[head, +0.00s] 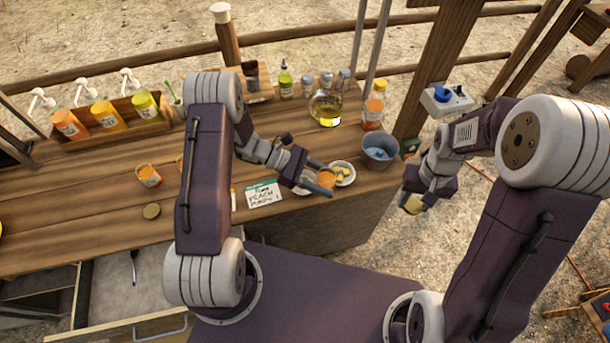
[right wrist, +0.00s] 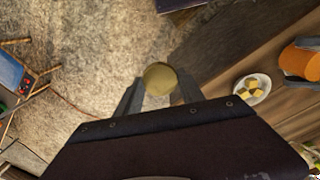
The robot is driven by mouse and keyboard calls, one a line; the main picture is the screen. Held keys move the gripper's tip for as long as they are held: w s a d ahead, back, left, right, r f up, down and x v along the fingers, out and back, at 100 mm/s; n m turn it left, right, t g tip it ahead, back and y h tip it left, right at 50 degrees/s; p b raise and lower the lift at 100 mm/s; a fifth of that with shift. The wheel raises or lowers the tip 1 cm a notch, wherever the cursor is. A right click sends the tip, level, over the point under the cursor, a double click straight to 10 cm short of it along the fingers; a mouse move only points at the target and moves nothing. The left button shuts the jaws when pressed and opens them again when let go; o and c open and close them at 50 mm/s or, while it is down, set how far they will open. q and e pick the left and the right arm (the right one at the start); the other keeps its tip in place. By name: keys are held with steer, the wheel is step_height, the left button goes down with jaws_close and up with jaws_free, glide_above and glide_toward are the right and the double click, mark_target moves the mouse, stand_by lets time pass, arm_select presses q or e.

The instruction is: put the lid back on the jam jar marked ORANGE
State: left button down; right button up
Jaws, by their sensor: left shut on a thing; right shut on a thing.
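My left gripper (head: 316,185) is shut on an orange jam jar (head: 326,178), held near the counter's right front edge; its marking is not readable. The jar also shows at the right of the right wrist view (right wrist: 300,62). My right gripper (head: 413,200) is shut on a round gold lid (head: 411,204), out past the counter's right end and apart from the jar. The lid sits between the fingertips in the right wrist view (right wrist: 160,78). Another orange jar (head: 148,175) stands on the left of the counter, with a second gold lid (head: 151,211) lying in front of it.
A small plate (head: 350,181) with yellow cubes is right beside the held jar. A grey bucket (head: 380,150) stands behind it near a wooden post. A handwritten card (head: 263,195) stands at the front edge. Bottles and a glass jug (head: 325,108) line the back.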

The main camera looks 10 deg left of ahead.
steer(key=shift+s, duration=0.1)
stand_by(0.4)
steer(key=shift+s+r, duration=0.1)
steer(key=shift+s, duration=0.25)
steer(key=w+a+r+n, duration=0.45)
steer(key=a+r, duration=0.25)
steer(key=a, duration=0.3)
steer(key=s+a+r+n, duration=0.1)
steer(key=a+r+n, duration=0.2)
steer(key=a, duration=0.9)
steer(key=shift+s+a+r+t+y, duration=0.15)
steer(key=shift+a+r+t+y, duration=0.15)
steer(key=shift+a+r+y, duration=0.15)
steer(key=shift+f+n, duration=0.1)
steer(key=shift+n, duration=0.15)
